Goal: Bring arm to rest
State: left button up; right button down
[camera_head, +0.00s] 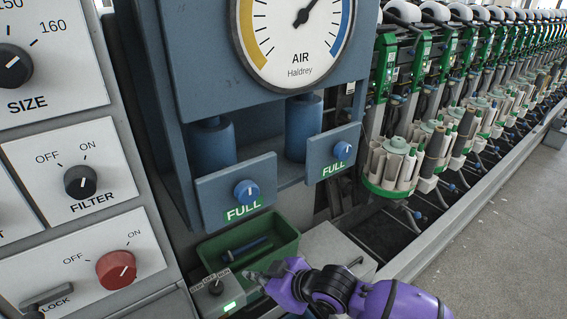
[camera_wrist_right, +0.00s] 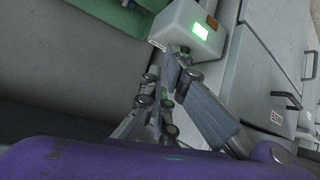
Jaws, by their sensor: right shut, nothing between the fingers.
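My right arm (camera_head: 390,298), purple with dark joints, comes in from the lower right in the head view. My right gripper (camera_head: 252,275) is shut and empty. It is just right of a small grey switch box (camera_head: 231,287) with a knob and a lit green lamp, in front of the green tray. In the wrist view the grey fingers of the gripper (camera_wrist_right: 163,80) reach up towards the same box (camera_wrist_right: 185,18); I cannot tell whether they touch it. My left gripper is in neither view.
A green tray (camera_head: 284,235) holding a dark blue bolt-like part is behind the gripper. A blue cabinet (camera_head: 160,60) with an air gauge stands above. A panel with SIZE, FILTER and LOCK controls (camera_head: 70,165) is at left. Winding spindles run along the right; the floor (camera_head: 510,235) there is clear.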

jog(key=s+d+f+m+t+h+p, duration=0.1)
jog(key=s+d+f+m+t+h, duration=0.3)
jog(key=s+d, duration=0.4)
jog(key=s+d+f+m+t+h+p, duration=0.1)
jog(key=s+d+f+m+p, duration=0.15)
jog(key=s+d+m, duration=0.6)
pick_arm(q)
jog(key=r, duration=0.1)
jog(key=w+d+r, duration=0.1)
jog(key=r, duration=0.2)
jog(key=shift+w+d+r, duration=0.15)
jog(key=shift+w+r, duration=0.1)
pick_arm(e)
jog(key=s+d+f+g+h, duration=0.1)
jog(key=s+d+f, duration=0.2)
jog(key=s, duration=0.4)
jog(key=s+d+f+g+h, duration=0.1)
jog(key=s+d+f+h, duration=0.1)
jog(key=s+d+f, duration=0.2)
jog(key=s+d, duration=0.2)
jog(key=s, duration=0.2)
jog(key=shift+d+f+g, duration=0.2)
jog(key=shift+f+g, duration=0.1)
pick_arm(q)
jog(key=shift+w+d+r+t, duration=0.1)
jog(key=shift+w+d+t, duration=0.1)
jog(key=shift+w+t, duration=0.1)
